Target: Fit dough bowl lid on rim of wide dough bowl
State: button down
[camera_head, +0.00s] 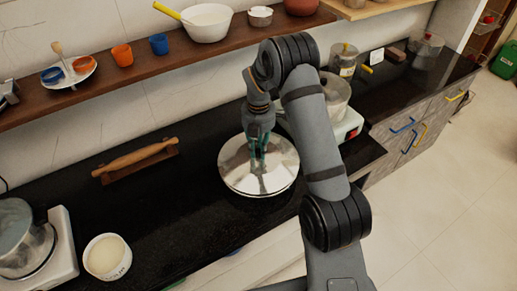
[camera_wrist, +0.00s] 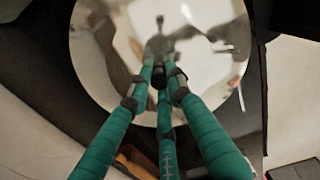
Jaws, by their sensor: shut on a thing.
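The dough bowl lid (camera_head: 235,176) is a round, shiny metal disc over the middle of the black counter. In the wrist view, the lid (camera_wrist: 205,45) fills most of the upper middle and mirrors my fingers. My gripper (camera_head: 257,165) points down at its centre. The teal fingers of my gripper (camera_wrist: 160,76) are shut on the small dark knob in the lid's middle. A thin second edge shows below the lid's front side. The wide dough bowl is otherwise hidden under the lid, and I cannot tell whether the lid touches its rim all round.
A rolling pin (camera_head: 136,157) on a stand lies to the left. A white tub (camera_head: 107,257) and a metal pot (camera_head: 24,238) are at front left. A steel pot (camera_head: 335,94) stands behind my arm. A wooden shelf (camera_head: 95,92) runs along the wall.

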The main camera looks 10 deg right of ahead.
jog(key=shift+f, duration=0.1)
dwell(1.1)
jog(key=shift+r, duration=0.2)
jog(key=shift+f, duration=0.2)
dwell(0.3)
jog(key=shift+f, duration=0.25)
jog(key=shift+f+b, duration=0.3)
jog(key=shift+b, duration=0.05)
dwell(0.4)
jog(key=c, duration=1.5)
grip_release()
jog(key=shift+o, duration=1.2)
jog(key=o, duration=0.3)
